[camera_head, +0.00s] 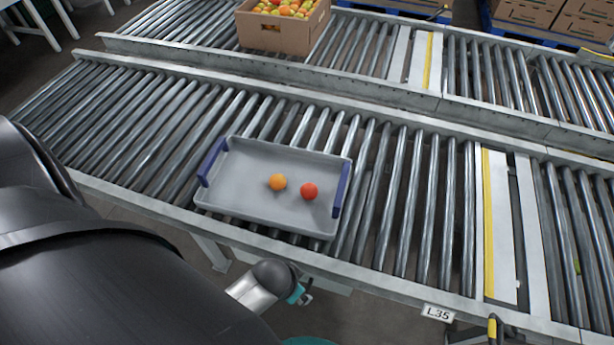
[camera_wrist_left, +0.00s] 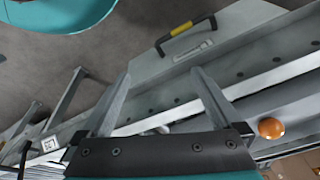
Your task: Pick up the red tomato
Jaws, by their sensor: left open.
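The red tomato (camera_head: 309,191) lies in a shallow grey tray (camera_head: 240,168) with blue end handles, on the near roller conveyor. An orange tomato (camera_head: 277,182) lies just left of it, close by. My left gripper (camera_head: 303,293) is in front of the conveyor's front rail, nearer to me than the tray and apart from it. In the left wrist view my left gripper (camera_wrist_left: 160,73) is open, with nothing between its fingers. One orange-coloured tomato (camera_wrist_left: 271,128) shows right of the fingers there; I cannot tell which one. My right gripper is not in view.
The conveyor's front rail (camera_head: 400,299) runs between my left gripper and the tray. A cardboard box (camera_head: 282,35) of tomatoes stands on the far conveyor. Bare rollers (camera_head: 415,200) lie right of the tray. A yellow-and-black handle (camera_wrist_left: 181,29) shows in the wrist view.

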